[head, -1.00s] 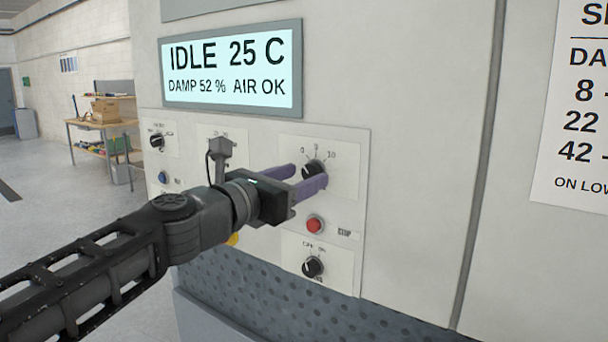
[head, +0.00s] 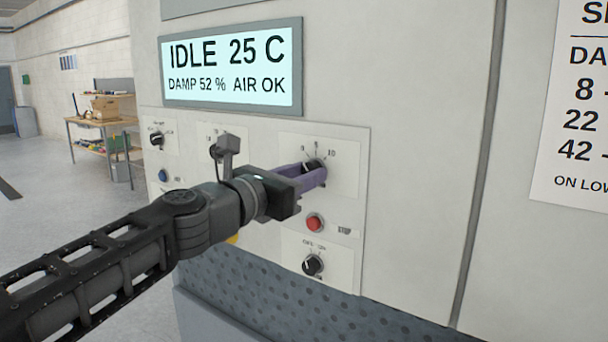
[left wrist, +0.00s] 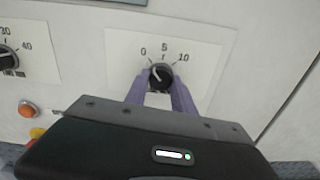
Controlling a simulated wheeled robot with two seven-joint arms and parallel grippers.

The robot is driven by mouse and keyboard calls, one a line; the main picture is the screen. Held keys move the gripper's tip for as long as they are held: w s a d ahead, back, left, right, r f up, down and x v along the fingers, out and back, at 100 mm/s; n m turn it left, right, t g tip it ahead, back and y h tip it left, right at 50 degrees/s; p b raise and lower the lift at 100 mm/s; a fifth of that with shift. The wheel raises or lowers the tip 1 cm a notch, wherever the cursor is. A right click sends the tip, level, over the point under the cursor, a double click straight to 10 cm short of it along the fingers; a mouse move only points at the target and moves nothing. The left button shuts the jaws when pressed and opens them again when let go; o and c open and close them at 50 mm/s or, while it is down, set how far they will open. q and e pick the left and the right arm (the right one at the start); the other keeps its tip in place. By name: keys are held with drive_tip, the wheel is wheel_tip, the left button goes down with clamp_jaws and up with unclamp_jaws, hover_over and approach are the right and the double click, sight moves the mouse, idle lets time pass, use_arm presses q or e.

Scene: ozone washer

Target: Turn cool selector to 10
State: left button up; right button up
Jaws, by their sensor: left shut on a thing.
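The cool selector is a black round knob (head: 312,168) on a white plate marked 0, 5 and 10, on the machine's front panel. In the left wrist view the knob (left wrist: 160,77) shows a pale pointer mark that seems to lie up and left, between 0 and 5. My left gripper (head: 314,176) has its purple fingers shut on this knob, one on each side. In the left wrist view the fingers (left wrist: 161,86) reach the knob from below. The fingers hide part of the knob in the head view. My right gripper is not in view.
A red stop button (head: 315,223) sits just below the selector, with another black knob (head: 313,265) under it. More knobs (head: 157,140) are to the left. The display (head: 232,68) above reads IDLE 25 C. The panel to the right of the selector is bare.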

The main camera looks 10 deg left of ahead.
use_arm(q)
drive_tip(key=shift+m, duration=0.4)
clamp_jaws()
drive_tip(key=shift+m+b, duration=1.6)
drive_tip(key=shift+m, duration=5.9)
drive_tip(key=o, duration=1.1)
unclamp_jaws()
drive_tip(key=shift+r, duration=0.1)
drive_tip(key=shift+c, duration=0.2)
